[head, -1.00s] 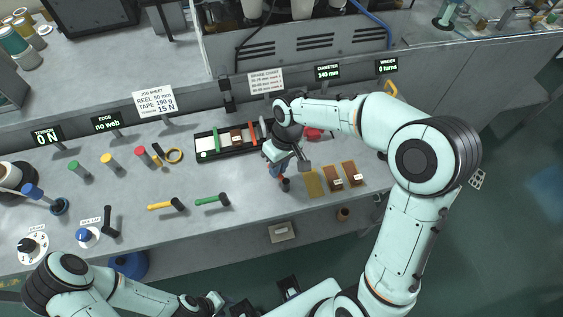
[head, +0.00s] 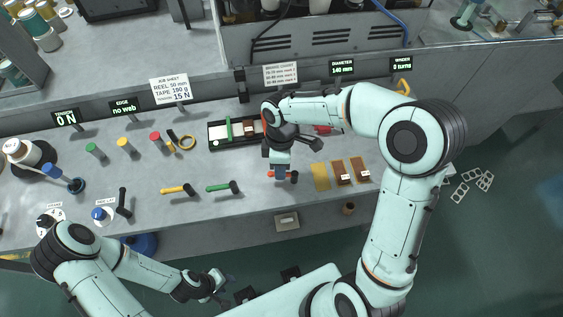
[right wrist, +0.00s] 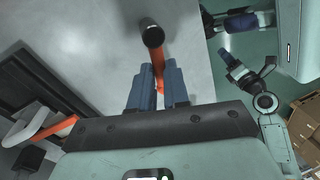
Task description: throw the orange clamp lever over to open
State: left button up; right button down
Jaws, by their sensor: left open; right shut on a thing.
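The orange clamp lever (head: 271,174) lies near the front of the bench, with its dark end (head: 293,177) to the right. My right gripper (head: 280,176) is over it and shut on its orange bar; the fingers hide the bar's middle. In the right wrist view the orange bar (right wrist: 160,84) shows between the blue fingers of my right gripper (right wrist: 158,86), with its round black end (right wrist: 152,37) just beyond them. My left gripper (head: 226,288) is open and empty, off the bench's front edge.
Yellow (head: 173,189) and green (head: 217,188) levers lie left of the orange one. Brown and yellow pads (head: 320,177) lie close on its right. A dark tray (head: 214,142) sits behind. A small box (head: 286,222) is on the bench front.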

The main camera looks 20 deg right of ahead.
pick_arm(q)
jog(key=shift+w+r, duration=0.2)
jog(key=shift+r, duration=0.1)
pick_arm(e)
jog(key=shift+s+a+n, duration=0.1)
jog(key=shift+s+n, duration=0.05)
jog(key=shift+n, duration=0.45)
jog(key=shift+s+a+n, duration=0.1)
jog(key=shift+s+n, duration=0.05)
jog(key=shift+n, duration=0.45)
jog(key=shift+s+h, duration=0.1)
jog(key=shift+h, duration=0.2)
jog(key=c, duration=1.1)
grip_release()
jog(key=shift+r, duration=0.1)
pick_arm(q)
jog(key=shift+w+r+p, duration=1.1)
jog(key=shift+r, duration=0.15)
pick_arm(e)
notch_tip(320, 180, up, 13)
jog(key=w, duration=0.2)
jog(key=shift+w+d, duration=0.25)
pick_arm(q)
jog(key=shift+s, duration=0.1)
